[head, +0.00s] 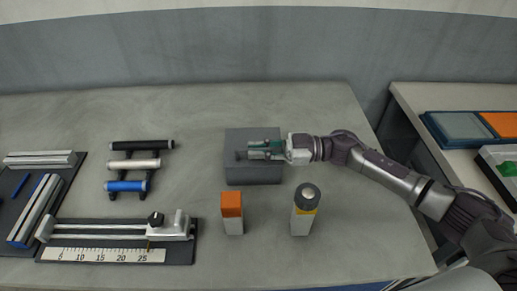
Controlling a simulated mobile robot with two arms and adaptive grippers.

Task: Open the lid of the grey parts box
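The grey parts box (253,173) stands on the table near its middle. Its top looks flat and closed, but the gripper covers part of it, and no lid seam or handle can be made out. My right gripper (246,150) reaches in from the right, level, with its fingers pointing left over the box top. The two fingers lie close together in this view, and the space between them is too small to judge. Whether they touch the lid cannot be told. My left gripper is not in view.
Left are a rack of rollers (133,163) and a ruled splicer (110,240). A side table (410,97) at right holds trays. The table behind the box is clear.

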